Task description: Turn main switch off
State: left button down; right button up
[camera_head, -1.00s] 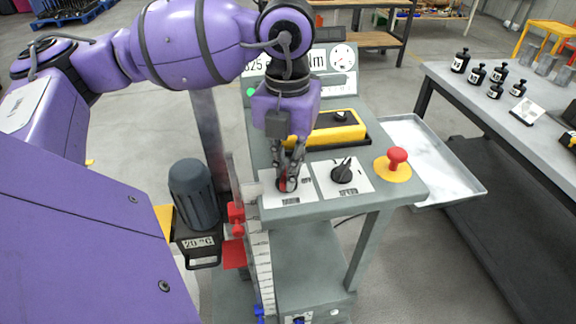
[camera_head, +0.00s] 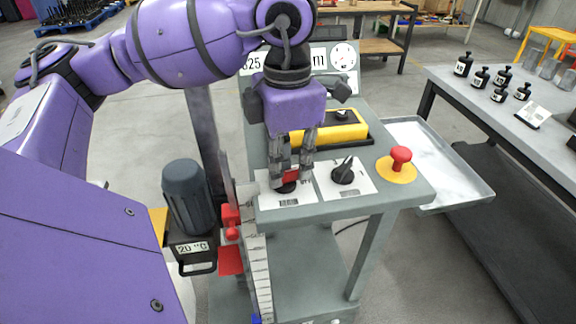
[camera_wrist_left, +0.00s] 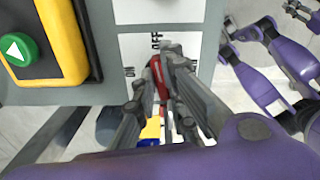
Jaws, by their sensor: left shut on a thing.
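The main switch is a dark rotary knob with a red handle (camera_head: 291,176) on a white plate (camera_head: 272,200) at the bench's front edge. My left gripper (camera_head: 292,174) is over it, its fingers shut on the red handle. In the left wrist view the red handle (camera_wrist_left: 157,76) shows between the fingers, roughly in line with the OFF label; the ON label is to its left. The fingers hide much of the knob. At the right edge of that view is a purple arm, with what looks like my right gripper (camera_wrist_left: 302,12), too small to judge.
A second black knob (camera_head: 344,172) is just right of the switch, and a red mushroom button (camera_head: 400,158) further right. A yellow box (camera_head: 335,130) lies behind. A grey motor (camera_head: 190,195) and a scale (camera_head: 258,272) stand left and below. A metal tray (camera_head: 435,150) is at right.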

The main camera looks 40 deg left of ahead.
aim_at(288, 172)
pick_arm(q)
jog(key=shift+m, duration=1)
jog(key=c, duration=1.8)
grip_release()
notch_tip(288, 172, up, 12)
jog(key=shift+s, duration=0.1)
